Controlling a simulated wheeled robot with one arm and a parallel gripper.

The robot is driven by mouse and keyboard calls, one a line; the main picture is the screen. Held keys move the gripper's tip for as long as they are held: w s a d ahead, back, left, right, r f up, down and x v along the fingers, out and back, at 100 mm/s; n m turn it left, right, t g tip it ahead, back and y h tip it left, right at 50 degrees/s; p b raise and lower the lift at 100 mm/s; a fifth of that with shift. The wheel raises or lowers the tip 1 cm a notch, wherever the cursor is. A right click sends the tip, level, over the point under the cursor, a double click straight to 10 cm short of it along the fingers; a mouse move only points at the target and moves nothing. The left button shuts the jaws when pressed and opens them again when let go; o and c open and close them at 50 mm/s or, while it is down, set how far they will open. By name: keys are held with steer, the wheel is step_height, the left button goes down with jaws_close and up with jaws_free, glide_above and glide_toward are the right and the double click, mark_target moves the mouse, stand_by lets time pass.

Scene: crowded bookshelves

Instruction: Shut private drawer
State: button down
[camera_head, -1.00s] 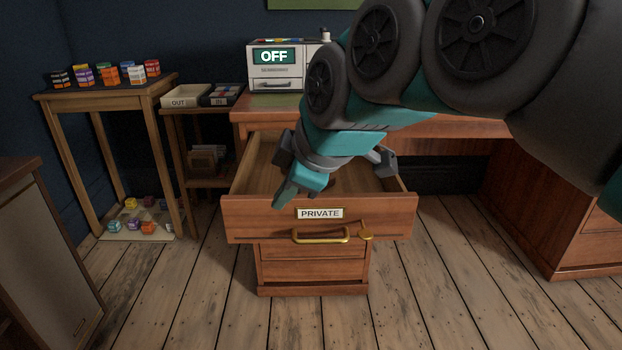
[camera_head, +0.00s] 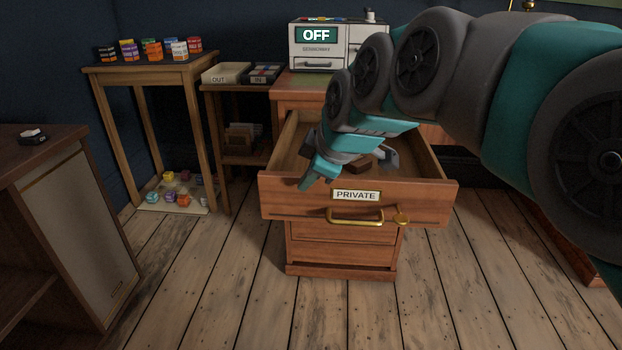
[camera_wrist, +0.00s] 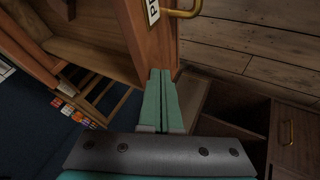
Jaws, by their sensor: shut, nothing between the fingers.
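The private drawer (camera_head: 290,205) is pulled open from the desk, with a PRIVATE label, a brass handle (camera_head: 355,217) and a key in its lock on the front. A small dark brown object (camera_head: 359,164) lies inside it, partly hidden by my arm. My gripper (camera_head: 306,186) is at the left part of the drawer front, near its top edge. In the wrist view my gripper (camera_wrist: 161,72) has its fingers together with nothing between them, right by the drawer front (camera_wrist: 150,45). I cannot tell whether they touch it.
A side table (camera_head: 150,68) with small boxes stands at the back left, beside a shelf with OUT and IN trays (camera_head: 228,73). A machine reading OFF (camera_head: 335,45) is on the desk. A wooden cabinet (camera_head: 85,225) stands at the left. The floor before the drawer is clear.

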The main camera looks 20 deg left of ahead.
steer(key=shift+w+a+p, duration=1.05)
steer(key=shift+w+a, duration=0.1)
steer(key=shift+w, duration=3.7)
steer(key=shift+w+a+p, duration=1.1)
steer(key=shift+w+a, duration=0.1)
steer(key=shift+w, duration=3.65)
steer(key=shift+w+a+p, duration=1.05)
steer(key=shift+w+a, duration=0.1)
steer(key=shift+w, duration=3.7)
steer(key=shift+s, duration=0.1)
